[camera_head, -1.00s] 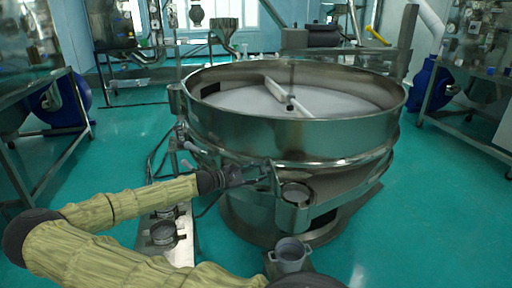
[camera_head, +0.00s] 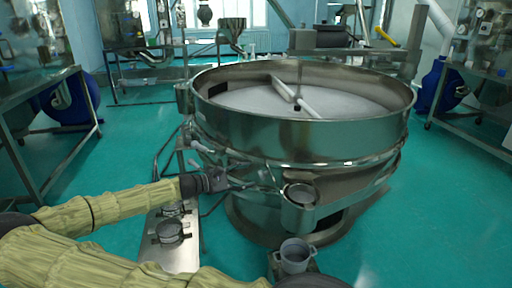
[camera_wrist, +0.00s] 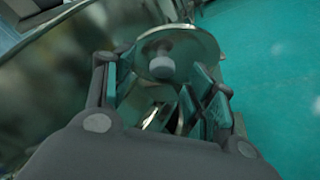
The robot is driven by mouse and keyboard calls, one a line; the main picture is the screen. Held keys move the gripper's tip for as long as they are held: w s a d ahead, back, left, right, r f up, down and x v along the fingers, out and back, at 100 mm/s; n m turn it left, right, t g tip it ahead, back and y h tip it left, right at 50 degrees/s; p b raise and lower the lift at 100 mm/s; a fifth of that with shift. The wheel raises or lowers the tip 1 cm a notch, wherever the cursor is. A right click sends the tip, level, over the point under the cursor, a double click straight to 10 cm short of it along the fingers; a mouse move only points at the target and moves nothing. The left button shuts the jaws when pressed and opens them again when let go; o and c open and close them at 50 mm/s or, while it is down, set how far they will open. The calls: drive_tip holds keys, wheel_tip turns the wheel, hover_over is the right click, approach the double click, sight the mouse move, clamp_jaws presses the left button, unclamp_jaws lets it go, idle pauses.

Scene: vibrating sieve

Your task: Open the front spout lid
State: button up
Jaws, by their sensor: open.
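The vibrating sieve's front spout (camera_head: 318,205) juts out at the lower front of the round steel drum (camera_head: 300,135). A round piece, apparently its lid (camera_head: 300,193), shows at its top; I cannot tell from this view whether it is raised. In the wrist view a round metal lid (camera_wrist: 192,48) with a pale knob lies beyond my fingertips. My gripper (camera_head: 238,180) is left of the spout, near the drum's side. It is open and empty in the wrist view (camera_wrist: 165,85), with its fingers spread on either side below the lid. Contact with the lid is not visible.
A grey bucket (camera_head: 294,256) stands below the spout. A metal platform (camera_head: 176,250) with round fittings lies under my arm. Steel tables stand at left (camera_head: 45,165) and right (camera_head: 470,135). Green floor (camera_head: 420,225) is clear at the lower right.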

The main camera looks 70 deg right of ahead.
drive_tip(key=shift+v, duration=1.9)
drive_tip(key=shift+c, duration=0.3)
